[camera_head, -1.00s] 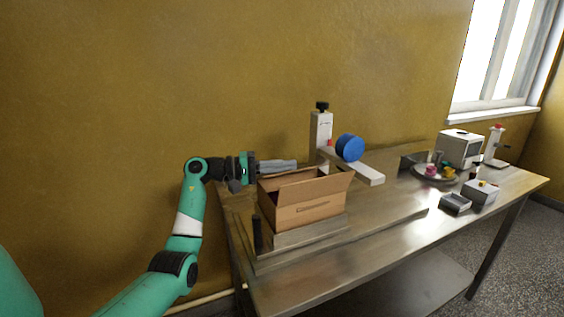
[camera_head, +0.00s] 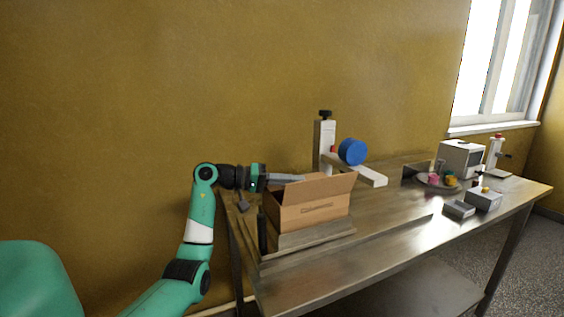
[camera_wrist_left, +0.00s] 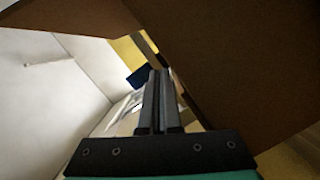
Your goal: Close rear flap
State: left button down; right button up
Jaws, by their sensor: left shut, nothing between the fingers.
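An open brown cardboard box (camera_head: 312,211) stands on a metal plate at the table's left end. Cardboard flaps rise at its top; a raised flap (camera_head: 325,186) shows, but I cannot clearly separate the rear flap from the others. My left gripper (camera_head: 301,178) is shut and empty, its fingers reaching rightward at the box's rear top edge. In the left wrist view the closed fingers (camera_wrist_left: 158,75) point ahead beside and below large brown cardboard panels (camera_wrist_left: 240,60). Whether they touch the cardboard I cannot tell. My right gripper is out of view.
A white post (camera_head: 323,143) with a blue roll (camera_head: 351,151) and a white arm stands behind the box. A plate (camera_head: 427,182) with colourful items, grey boxes (camera_head: 484,199) and a white machine (camera_head: 462,158) stand at right. The table middle is clear.

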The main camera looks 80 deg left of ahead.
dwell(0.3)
pick_arm(q)
jog(key=r+p, duration=0.2)
jog(key=r, duration=0.1)
jog(key=r+p, duration=0.2)
jog(key=shift+s+r, duration=0.1)
jog(key=shift+s, duration=0.2)
jog(key=s+d+r+p, duration=0.1)
jog(key=s+d+p, duration=0.1)
jog(key=s, duration=0.7)
jog(key=shift+d+r, duration=0.1)
